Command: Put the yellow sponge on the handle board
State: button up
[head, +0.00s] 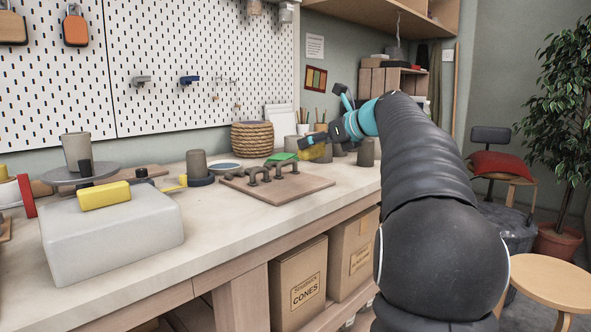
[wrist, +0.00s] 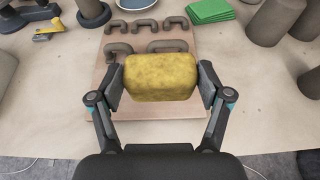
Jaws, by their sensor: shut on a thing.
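The yellow sponge (wrist: 160,77) is held between the two fingers of my gripper (wrist: 160,84) in the wrist view. In the head view the sponge (head: 322,154) shows partly behind my gripper (head: 318,142), towards the back right of the board. The handle board (head: 285,193) is a flat wooden board lying on the bench, with several dark clay handles (wrist: 167,46) on it. In the wrist view the sponge overlaps the board (wrist: 110,82) and covers part of it. The height of the sponge over the board is hard to tell.
Green cloths (head: 281,157) lie behind the board. A dark cylinder on a round base (head: 197,165) stands left of it, and a woven basket (head: 252,139) behind. A pale block (head: 112,238) carrying a yellow bar (head: 105,195) sits at left. The board's near part is bare.

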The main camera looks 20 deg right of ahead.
aim_at(297, 152)
jog(key=a+f, duration=0.1)
jog(key=w+a+f, duration=0.1)
jog(key=a, duration=0.1)
jog(key=w+a+f, duration=0.1)
jog(key=shift+w+a, duration=0.15)
jog(key=shift+f+b, duration=0.6)
jog(key=shift+f, duration=1.35)
jog(key=shift+f, duration=0.2)
jog(key=o, duration=1)
jog(key=shift+r, duration=0.2)
jog(key=shift+s+r, duration=0.15)
jog(key=shift+s, duration=0.1)
jog(key=v, duration=1.1)
jog(key=shift+s, duration=0.25)
